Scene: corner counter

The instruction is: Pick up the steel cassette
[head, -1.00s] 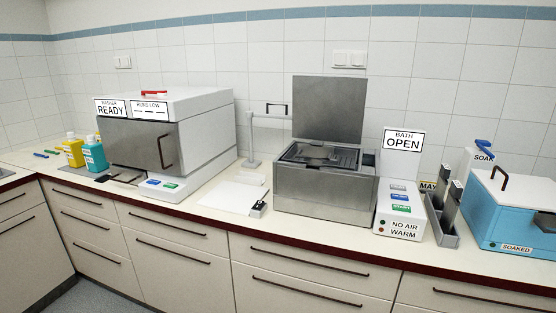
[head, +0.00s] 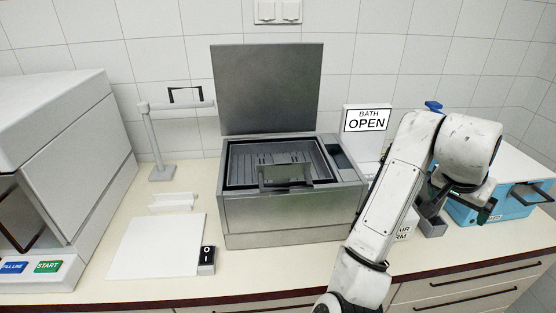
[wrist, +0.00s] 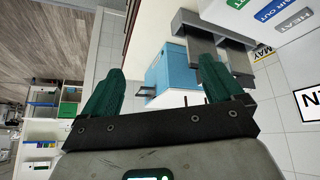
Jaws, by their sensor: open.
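No label marks the steel cassette. A grey metal piece with a raised plate (head: 285,174) sits in the open bath (head: 290,217). A grey holder (head: 433,224) stands right of the bath, mostly behind my arm. I cannot tell which piece is the cassette. My gripper (head: 462,200) is open above and near the holder. Its dark green fingers (wrist: 160,68) have nothing between them in the wrist view.
The bath's lid (head: 267,88) stands upright. A blue box (head: 505,200) is at the right and a white machine (head: 55,150) at the left. A thin post with an arm (head: 158,145) stands behind a white sheet (head: 157,245). The counter front is mostly clear.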

